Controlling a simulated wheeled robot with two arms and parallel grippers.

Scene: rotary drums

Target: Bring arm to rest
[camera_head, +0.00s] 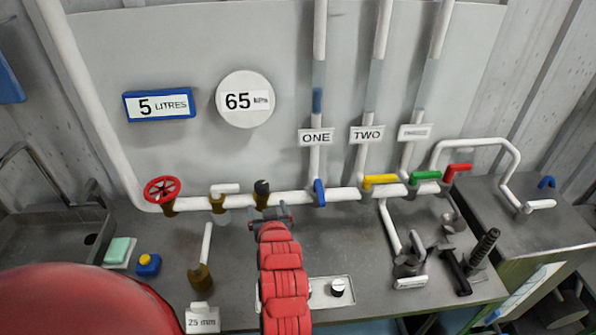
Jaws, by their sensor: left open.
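My left arm (284,285), red and segmented, reaches up from the bottom middle of the head view. Its dark left gripper (271,212) is open and seems empty. It is small in the picture, just below a brass valve with a black handle (262,190) on the white horizontal pipe (290,199). I cannot tell whether it touches the valve or the pipe. My right gripper is not in view.
A red handwheel (162,189), a blue lever (319,192) and yellow (380,181), green (425,176) and red (458,169) handles line the pipe. A sink (50,240) is at left. Black-handled tools (457,272) and a white-capped fitting (410,260) stand at right.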

